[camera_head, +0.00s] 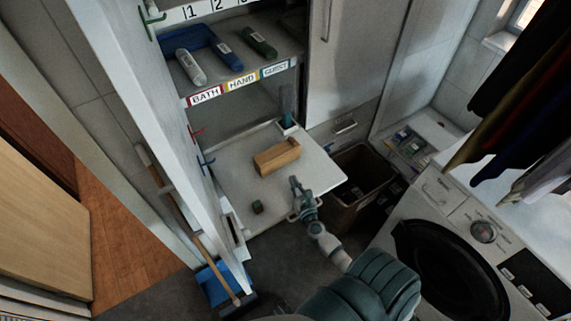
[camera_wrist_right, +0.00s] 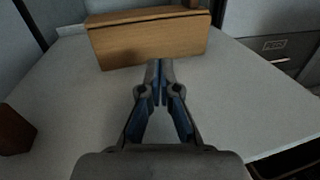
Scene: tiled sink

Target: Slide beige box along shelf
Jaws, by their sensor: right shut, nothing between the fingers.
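The beige box (camera_head: 277,156) is a long wooden-looking block lying on the pale pull-out shelf (camera_head: 240,176). In the right wrist view the box (camera_wrist_right: 148,37) lies ahead across the upper middle, its long side facing me. My right gripper (camera_head: 295,182) is just in front of the box, over the shelf. In the wrist view its fingertips (camera_wrist_right: 160,64) are together with nothing between them, at the lower edge of the box's front face. I cannot tell whether they touch it. My left gripper does not show.
A small dark block (camera_head: 257,207) sits near the shelf's front left. A dark bottle-like item (camera_head: 287,107) stands at the back right. An open brown bin (camera_head: 360,178) is right of the shelf, a washing machine (camera_head: 452,256) further right. The open cabinet door (camera_head: 150,110) bounds the left.

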